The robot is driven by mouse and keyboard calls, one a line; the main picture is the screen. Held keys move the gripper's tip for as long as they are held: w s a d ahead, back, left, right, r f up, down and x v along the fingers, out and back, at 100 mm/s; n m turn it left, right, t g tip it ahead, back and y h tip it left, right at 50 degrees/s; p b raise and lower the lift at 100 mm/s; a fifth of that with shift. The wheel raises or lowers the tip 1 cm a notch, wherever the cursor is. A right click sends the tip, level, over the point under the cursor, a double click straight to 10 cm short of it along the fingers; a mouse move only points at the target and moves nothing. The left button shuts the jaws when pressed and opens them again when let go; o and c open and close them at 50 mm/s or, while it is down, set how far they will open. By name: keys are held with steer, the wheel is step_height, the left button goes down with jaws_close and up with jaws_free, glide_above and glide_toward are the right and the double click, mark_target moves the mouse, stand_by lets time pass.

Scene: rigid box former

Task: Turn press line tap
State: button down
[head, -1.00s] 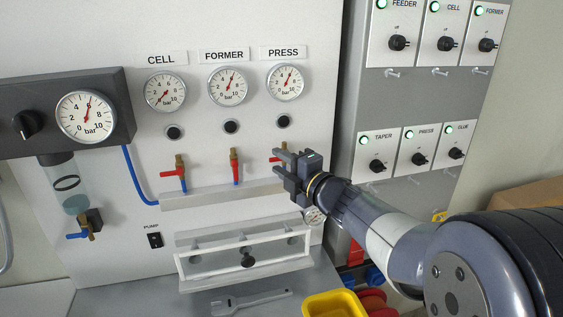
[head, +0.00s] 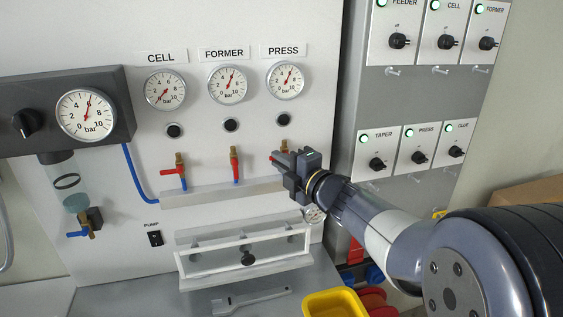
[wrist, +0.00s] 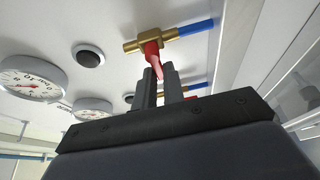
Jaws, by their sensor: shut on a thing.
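The press line tap (head: 283,145) is the rightmost of the three taps, under the PRESS gauge (head: 285,80). Its brass top shows above my gripper (head: 281,161), and the red tip of its lever (head: 271,158) pokes out left of the fingers. In the wrist view the tap's brass body (wrist: 146,43) joins a blue pipe, and the red lever (wrist: 153,58) runs down between the fingertips (wrist: 161,76). My gripper is shut on this lever; the fingers hide much of it. The PRESS needle points up and slightly right.
The CELL tap (head: 181,172) has its lever sideways to the left; the FORMER tap (head: 235,165) has its lever upright. A grey ledge (head: 215,190) runs below the taps, with a white-framed guard (head: 240,262) under it. A yellow bin (head: 335,303) stands bottom right.

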steer(key=n, duration=0.2)
steer(key=n+g+h, duration=0.1)
steer(key=shift+f, duration=0.25)
steer(key=shift+w+d+f+n+g+h+p, duration=0.15)
steer(key=shift+d+f+n+h+p, duration=0.15)
steer(key=shift+n+h+p, duration=1.05)
steer(key=shift+d+f+n+g+h+p, duration=0.15)
steer(key=shift+d+n+h, duration=0.45)
steer(key=shift+n, duration=1.5)
steer(key=shift+w+d+f+n+g+h+p, duration=0.1)
steer(key=shift+f+n+h+p, duration=0.35)
steer(key=shift+n+h, duration=1.05)
steer(key=shift+r+n+y, duration=0.15)
steer(key=shift+n+y, duration=0.1)
steer(key=shift+n, duration=0.1)
steer(key=c, duration=1.5)
jaws_free()
